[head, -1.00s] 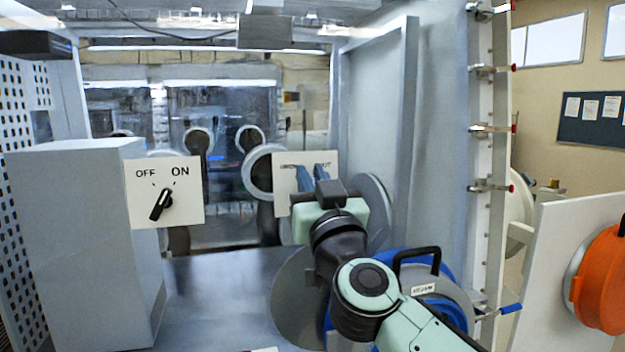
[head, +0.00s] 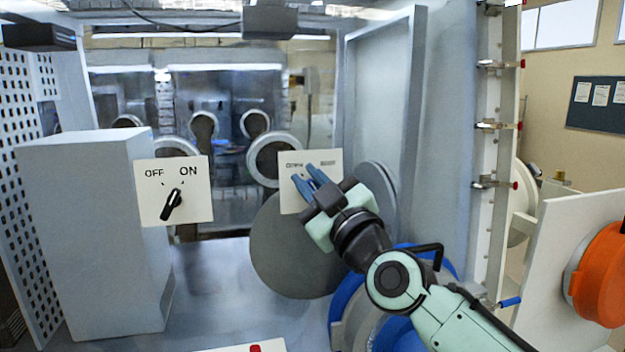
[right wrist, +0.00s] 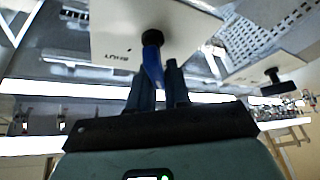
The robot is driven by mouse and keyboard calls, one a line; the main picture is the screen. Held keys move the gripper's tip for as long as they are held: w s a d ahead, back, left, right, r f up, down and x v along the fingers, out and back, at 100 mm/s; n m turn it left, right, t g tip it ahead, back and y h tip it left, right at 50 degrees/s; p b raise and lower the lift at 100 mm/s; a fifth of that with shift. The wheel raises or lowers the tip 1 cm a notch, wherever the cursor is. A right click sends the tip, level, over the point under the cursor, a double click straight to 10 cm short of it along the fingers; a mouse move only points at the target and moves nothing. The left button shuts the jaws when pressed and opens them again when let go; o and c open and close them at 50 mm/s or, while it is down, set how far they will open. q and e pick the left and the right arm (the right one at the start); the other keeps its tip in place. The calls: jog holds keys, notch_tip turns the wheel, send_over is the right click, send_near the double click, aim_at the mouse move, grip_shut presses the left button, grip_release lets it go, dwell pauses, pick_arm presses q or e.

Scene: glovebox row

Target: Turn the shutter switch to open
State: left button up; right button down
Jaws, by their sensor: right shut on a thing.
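The shutter switch's cream plate (head: 332,163) faces me near the middle of the head view. Its small labels are blurred there. In the right wrist view the plate (right wrist: 120,25) appears turned over; one label seems to read SHUT, and a black hub (right wrist: 152,37) with a blue handle (right wrist: 153,66) stands out from it. My right gripper (head: 308,180) reaches up and left to the plate, its blue-grey fingers shut on the handle. The fingers hide the handle's direction in the head view. My left gripper is not in view.
An OFF/ON switch plate (head: 150,205) with a black knob sits left on a grey cabinet (head: 85,240). A round grey disc (head: 290,250) lies below the shutter plate. A glovebox side wall (head: 445,140) rises to the right, with an orange round cover (head: 603,275) beyond.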

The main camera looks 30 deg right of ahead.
jog(key=shift+n, duration=0.3)
jog(key=c, duration=1.2)
grip_release()
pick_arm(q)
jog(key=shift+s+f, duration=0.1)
pick_arm(e)
jog(key=shift+o, duration=0.2)
jog(key=shift+s, duration=0.1)
jog(key=shift+s+f, duration=0.25)
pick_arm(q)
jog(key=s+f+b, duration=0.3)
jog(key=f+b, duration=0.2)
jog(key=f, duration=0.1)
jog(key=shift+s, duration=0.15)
pick_arm(e)
jog(key=v, duration=1.2)
jog(key=shift+s+r, duration=0.15)
jog(key=shift+s, duration=0.2)
